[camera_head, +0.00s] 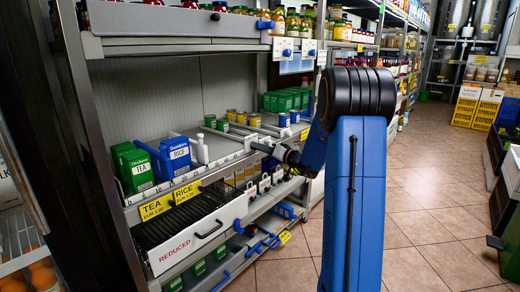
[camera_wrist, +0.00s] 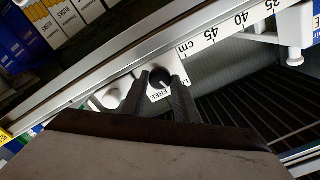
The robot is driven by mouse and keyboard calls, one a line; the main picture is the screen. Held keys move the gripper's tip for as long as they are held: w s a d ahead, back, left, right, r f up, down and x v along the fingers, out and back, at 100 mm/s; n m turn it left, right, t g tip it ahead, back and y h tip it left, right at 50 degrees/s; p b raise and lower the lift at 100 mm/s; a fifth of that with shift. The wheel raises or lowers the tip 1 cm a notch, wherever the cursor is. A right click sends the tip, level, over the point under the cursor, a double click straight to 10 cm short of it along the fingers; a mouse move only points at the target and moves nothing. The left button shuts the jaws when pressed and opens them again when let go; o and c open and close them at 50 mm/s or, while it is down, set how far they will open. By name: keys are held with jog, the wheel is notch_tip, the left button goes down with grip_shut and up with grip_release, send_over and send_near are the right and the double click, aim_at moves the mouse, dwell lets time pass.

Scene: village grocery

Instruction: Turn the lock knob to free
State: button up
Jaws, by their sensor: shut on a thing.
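The lock knob (camera_wrist: 159,76) is small, dark and round, on a white plate under the shelf's ruler edge in the wrist view. The plate reads FREE (camera_wrist: 166,95) below the knob; another word to the right is mostly hidden behind a finger. My gripper (camera_wrist: 159,79) has one finger on each side of the knob and is shut on it. A pale mark shows on the knob near its lower edge, but I cannot tell its setting for sure. In the head view my gripper (camera_head: 264,148) reaches the shelf front from the right, and the knob cannot be made out there.
A ruler strip (camera_wrist: 225,34) runs along the shelf edge above the knob. A wire rack (camera_wrist: 265,105) lies to the right. Green TEA boxes (camera_head: 134,167) and blue RICE boxes (camera_head: 175,157) stand left on the shelf. A drawer marked REDUCED (camera_head: 198,236) is below. The aisle floor (camera_head: 430,225) is clear.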

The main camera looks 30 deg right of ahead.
jog(key=m, duration=1.2)
jog(key=shift+d+f, duration=0.1)
jog(key=shift+m, duration=0.3)
dwell(0.3)
jog(key=o, duration=1.1)
jog(key=v, duration=1.7)
jog(key=shift+s+d, duration=0.1)
jog(key=shift+s, duration=0.15)
